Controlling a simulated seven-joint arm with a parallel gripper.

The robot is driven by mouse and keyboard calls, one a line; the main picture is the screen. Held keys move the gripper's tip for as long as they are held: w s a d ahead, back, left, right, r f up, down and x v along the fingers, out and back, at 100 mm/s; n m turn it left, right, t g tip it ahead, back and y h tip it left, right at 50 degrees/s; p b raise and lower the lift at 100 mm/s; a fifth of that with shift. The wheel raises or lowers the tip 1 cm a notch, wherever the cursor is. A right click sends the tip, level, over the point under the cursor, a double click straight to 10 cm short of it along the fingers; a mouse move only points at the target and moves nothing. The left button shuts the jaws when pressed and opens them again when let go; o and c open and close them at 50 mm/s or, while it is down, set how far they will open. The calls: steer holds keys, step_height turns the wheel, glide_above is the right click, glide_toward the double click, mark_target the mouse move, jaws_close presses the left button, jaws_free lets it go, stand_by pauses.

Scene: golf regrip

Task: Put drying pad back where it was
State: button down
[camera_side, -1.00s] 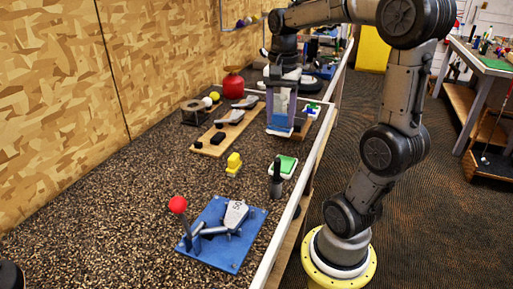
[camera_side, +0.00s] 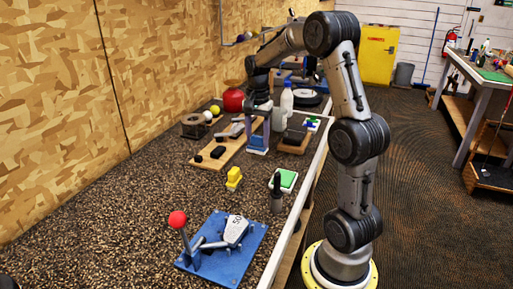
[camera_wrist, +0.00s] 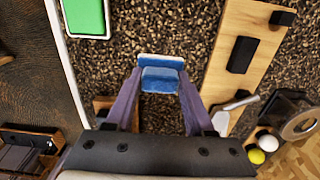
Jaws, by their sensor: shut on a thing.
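My gripper (camera_side: 258,138) points down over the speckled bench, just right of the long wooden board. Its two purple-grey fingers, also seen in the wrist view (camera_wrist: 160,82), are shut on a small blue pad with a pale edge, which I take for the drying pad (camera_wrist: 160,68). The pad (camera_side: 257,151) sits at the fingertips at the lower end of the gripper. I cannot tell whether it touches the bench or hangs just above it. Bare speckled surface shows around it in the wrist view.
The wooden board (camera_side: 236,139) with black blocks and a club head lies left of the gripper. A wooden block (camera_side: 292,146) and a white bottle (camera_side: 286,101) stand to the right. A green-topped tray (camera_side: 287,178), yellow block (camera_side: 234,178) and blue clamp plate (camera_side: 226,258) are nearer.

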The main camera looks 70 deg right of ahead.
mark_target(256, 147)
steer(key=shift+w+d+f, duration=0.1)
steer(key=shift+w+f, duration=0.05)
steer(key=shift+f, duration=0.85)
steer(key=shift+w+d+f, duration=0.1)
steer(key=shift+f, duration=0.85)
steer(key=shift+f, duration=0.1)
steer(key=shift+c, duration=1.3)
jaws_free()
steer(key=shift+f, duration=0.1)
